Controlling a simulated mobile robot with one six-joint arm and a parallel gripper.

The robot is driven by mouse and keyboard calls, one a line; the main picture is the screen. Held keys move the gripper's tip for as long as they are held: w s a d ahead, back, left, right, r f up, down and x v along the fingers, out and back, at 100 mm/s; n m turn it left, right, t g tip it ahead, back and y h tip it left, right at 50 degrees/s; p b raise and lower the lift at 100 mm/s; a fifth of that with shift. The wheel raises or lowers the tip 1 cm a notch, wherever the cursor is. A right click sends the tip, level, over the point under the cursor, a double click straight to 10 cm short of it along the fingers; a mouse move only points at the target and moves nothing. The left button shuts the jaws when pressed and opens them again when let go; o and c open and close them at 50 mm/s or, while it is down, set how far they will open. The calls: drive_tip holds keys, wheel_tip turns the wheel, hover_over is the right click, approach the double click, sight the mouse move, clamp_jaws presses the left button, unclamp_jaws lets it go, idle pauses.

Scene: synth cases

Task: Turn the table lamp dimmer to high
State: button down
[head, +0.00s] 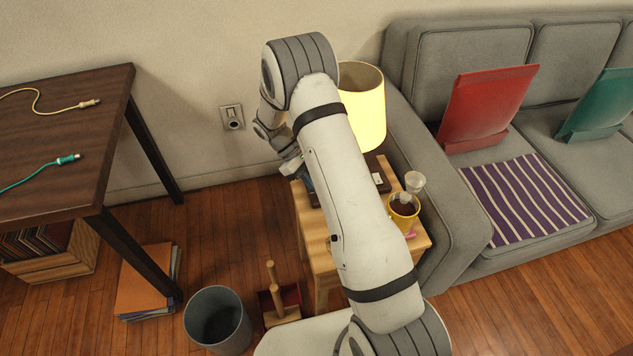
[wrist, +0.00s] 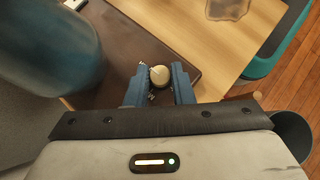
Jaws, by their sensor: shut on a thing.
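The table lamp shows in the head view with a lit yellow shade (head: 368,112). It stands on the small wooden side table (head: 418,243), mostly behind my arm. In the wrist view a round cream knob (wrist: 159,76) sits on a dark brown base (wrist: 118,48). My gripper (wrist: 158,82) has its blue fingers closed on the knob, one at each side. In the head view my gripper (head: 308,184) is at the table's left side, partly hidden by my arm. I cannot read any dimmer marking.
A yellow mug (head: 403,214) with dark contents stands on the side table, right of my arm. A grey sofa (head: 455,205) is close on the right. A bin (head: 217,325) and a dark desk (head: 75,120) are left. A wall outlet (head: 232,117) is behind.

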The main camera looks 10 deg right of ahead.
drive_tip(key=c, duration=1.3)
unclamp_jaws()
drive_tip(key=shift+o, duration=0.2)
drive_tip(key=p+v, duration=0.1)
drive_tip(key=v, duration=0.6)
drive_tip(key=shift+w+a+r, duration=0.2)
drive_tip(key=shift+w+r, duration=0.05)
